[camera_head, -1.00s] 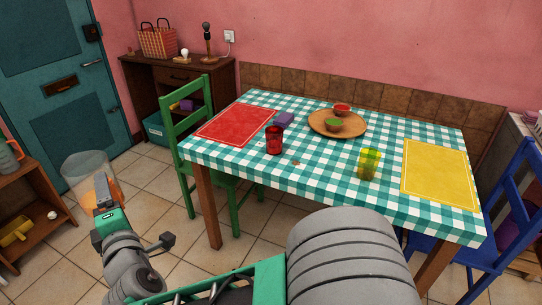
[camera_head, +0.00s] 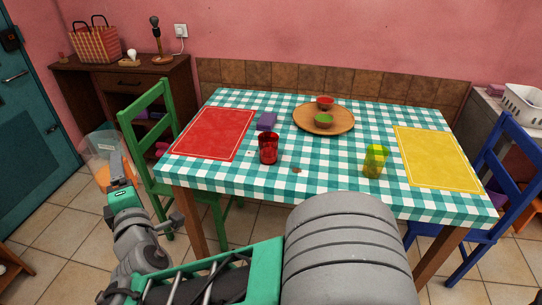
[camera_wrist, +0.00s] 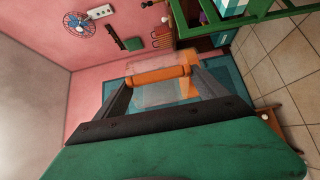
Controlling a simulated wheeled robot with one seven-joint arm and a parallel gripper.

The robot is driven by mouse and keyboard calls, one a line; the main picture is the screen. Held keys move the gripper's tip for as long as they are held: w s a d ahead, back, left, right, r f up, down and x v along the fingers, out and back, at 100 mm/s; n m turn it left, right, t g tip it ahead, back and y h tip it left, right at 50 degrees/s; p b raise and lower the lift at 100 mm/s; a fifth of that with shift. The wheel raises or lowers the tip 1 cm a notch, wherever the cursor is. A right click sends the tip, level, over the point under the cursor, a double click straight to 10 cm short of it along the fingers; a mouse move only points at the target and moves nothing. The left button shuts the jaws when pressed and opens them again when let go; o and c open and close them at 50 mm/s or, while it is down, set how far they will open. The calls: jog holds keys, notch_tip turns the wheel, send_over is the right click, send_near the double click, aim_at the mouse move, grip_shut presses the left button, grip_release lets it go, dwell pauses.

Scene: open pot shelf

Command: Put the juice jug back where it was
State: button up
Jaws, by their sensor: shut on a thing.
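The juice jug (camera_head: 98,150) is clear, with orange juice low in it. My gripper (camera_head: 113,165) is shut on it and holds it off the floor, left of the table and beside the green chair. In the wrist view the jug (camera_wrist: 158,92) lies between the two fingers of my gripper (camera_wrist: 160,76); its orange part shows there. The table (camera_head: 225,182) has a green and white checked cloth. On it stand a red glass (camera_head: 268,148) and a yellow-green glass (camera_head: 375,160). A small brownish spot (camera_head: 296,170) lies on the cloth between them.
A red mat (camera_head: 215,132), a purple block (camera_head: 266,121), a wooden tray (camera_head: 342,117) with two bowls and a yellow mat (camera_head: 437,157) are on the table. The green chair (camera_head: 126,122) and blue chair (camera_head: 492,170) flank it. A dark desk (camera_head: 80,75) stands behind left.

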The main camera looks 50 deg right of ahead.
jog(key=s+d+m+g+h, duration=0.3)
jog(key=d+m+h, duration=0.15)
jog(key=d, duration=0.75)
jog(key=s+d+f+m+g+h+b, duration=0.15)
jog(key=s+d+m+g+h, duration=0.65)
jog(key=s+d+g, duration=1)
jog(key=d+f+t+b, duration=0.1)
jog(key=d+f, duration=0.3)
jog(key=d, duration=0.2)
jog(key=d+f+t+y+b, duration=0.1)
jog(key=d+f+t, duration=0.1)
jog(key=d+f, duration=0.2)
jog(key=d+f+m+t+b, duration=0.1)
jog(key=d+f, duration=0.4)
jog(key=d, duration=0.3)
jog(key=shift+d+f, duration=0.1)
jog(key=shift+d, duration=0.15)
